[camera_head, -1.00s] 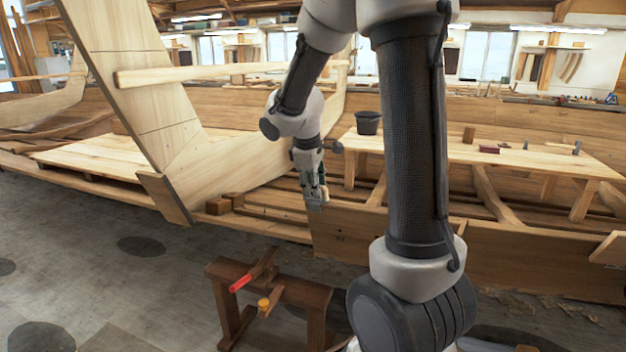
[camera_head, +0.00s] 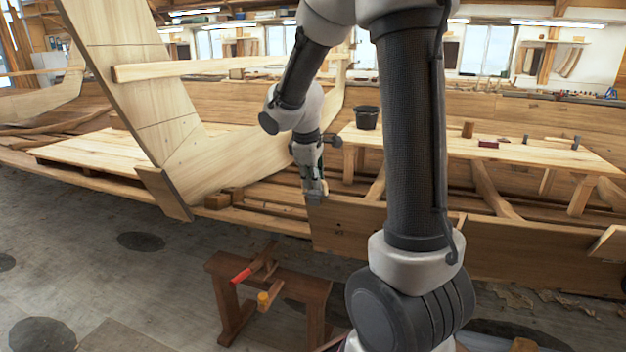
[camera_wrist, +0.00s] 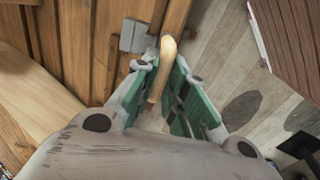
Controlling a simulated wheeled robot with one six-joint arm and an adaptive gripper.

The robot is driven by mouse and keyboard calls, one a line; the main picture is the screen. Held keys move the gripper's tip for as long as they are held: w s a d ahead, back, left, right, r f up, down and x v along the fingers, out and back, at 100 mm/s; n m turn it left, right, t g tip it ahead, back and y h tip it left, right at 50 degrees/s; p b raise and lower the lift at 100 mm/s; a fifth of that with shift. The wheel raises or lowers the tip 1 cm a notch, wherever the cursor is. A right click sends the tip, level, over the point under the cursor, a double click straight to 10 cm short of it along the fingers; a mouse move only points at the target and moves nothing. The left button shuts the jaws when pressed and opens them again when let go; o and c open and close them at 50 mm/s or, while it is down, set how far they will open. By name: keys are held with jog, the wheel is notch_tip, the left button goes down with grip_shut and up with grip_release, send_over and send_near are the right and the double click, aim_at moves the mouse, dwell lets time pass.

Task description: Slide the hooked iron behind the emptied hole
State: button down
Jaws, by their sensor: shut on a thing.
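My gripper (camera_wrist: 165,90) is shut on a tan wooden handle (camera_wrist: 160,78), between its green-padded fingers. A grey metal piece (camera_wrist: 133,37), apparently the hooked iron, shows just beyond the fingertips, on the plank side; how it joins the handle is partly hidden. In the head view my gripper (camera_head: 315,192) points down at the top edge of the outer hull plank (camera_head: 350,238), near its left end. Small dark marks show on that plank's face; I cannot tell which is the emptied hole. The inner face behind the plank is hidden in the head view.
A low wooden trestle (camera_head: 272,283) with a red-handled tool (camera_head: 241,275) and a yellow-ended tool (camera_head: 264,298) stands in front of the hull. A black bucket (camera_head: 366,117) stands on the bench plank (camera_head: 470,149). The floor at left is mostly clear.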

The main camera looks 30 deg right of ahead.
jog(key=shift+s+d, duration=0.9)
jog(key=shift+s, duration=0.15)
jog(key=shift+s+d, duration=0.85)
jog(key=shift+s, duration=0.2)
jog(key=shift+s+d, duration=0.4)
jog(key=shift+s, duration=0.1)
jog(key=shift+r, duration=0.1)
jog(key=c, duration=1.4)
grip_release()
jog(key=shift+o, duration=0.2)
notch_tip(320, 180, up, 8)
